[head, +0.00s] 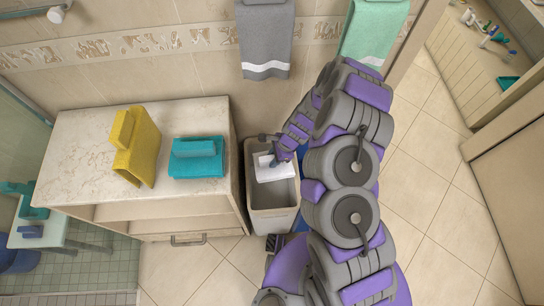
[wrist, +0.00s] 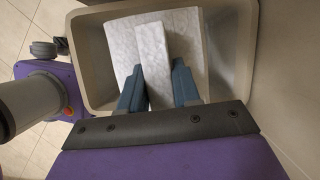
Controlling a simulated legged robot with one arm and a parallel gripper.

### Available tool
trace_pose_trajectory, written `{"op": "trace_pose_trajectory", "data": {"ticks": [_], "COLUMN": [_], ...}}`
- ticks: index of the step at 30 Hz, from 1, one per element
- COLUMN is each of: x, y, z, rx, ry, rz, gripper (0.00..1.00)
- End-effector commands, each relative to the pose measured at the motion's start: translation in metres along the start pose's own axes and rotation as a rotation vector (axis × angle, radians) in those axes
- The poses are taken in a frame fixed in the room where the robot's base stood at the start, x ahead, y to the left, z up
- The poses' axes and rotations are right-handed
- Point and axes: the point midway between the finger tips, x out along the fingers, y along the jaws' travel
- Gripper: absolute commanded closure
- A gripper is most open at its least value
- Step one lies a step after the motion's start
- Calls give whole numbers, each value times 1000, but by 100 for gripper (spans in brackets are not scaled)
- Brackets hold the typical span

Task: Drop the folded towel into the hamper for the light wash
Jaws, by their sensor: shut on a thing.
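My gripper (wrist: 153,88) is shut on the raised strip of a white folded towel (wrist: 190,48), with a blue-grey finger on either side. In the head view the white towel (head: 268,172) is at the mouth of a beige hamper (head: 270,222), inside its rim outline. The wrist view also shows the hamper's rim (wrist: 83,60) around the towel. I cannot tell how deep the towel sits or whether it touches the hamper. My gripper (head: 276,161) is partly hidden by its own wrist in the head view.
A counter (head: 85,165) left of the hamper holds a yellow folded towel (head: 143,150) and a teal folded towel (head: 197,160). A blue thing (head: 302,221) right of the hamper is mostly hidden by my arm. Grey (head: 264,38) and green (head: 372,30) towels hang on the wall.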

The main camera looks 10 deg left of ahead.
Motion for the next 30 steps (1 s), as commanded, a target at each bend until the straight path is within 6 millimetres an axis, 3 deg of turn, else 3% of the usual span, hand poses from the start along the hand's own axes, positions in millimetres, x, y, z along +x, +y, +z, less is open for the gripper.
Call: {"op": "trace_pose_trajectory", "data": {"ticks": [7, 8, 17, 26, 30], "x": [2, 2, 3, -2, -17], "y": [-1, -1, -1, -1, -2], "z": [1, 2, 2, 0, 2], "rx": [1, 1, 1, 0, 1], "ry": [3, 4, 5, 0, 3], "rz": [0, 0, 1, -1, -3], "gripper": [100, 67, 39, 38, 38]}}
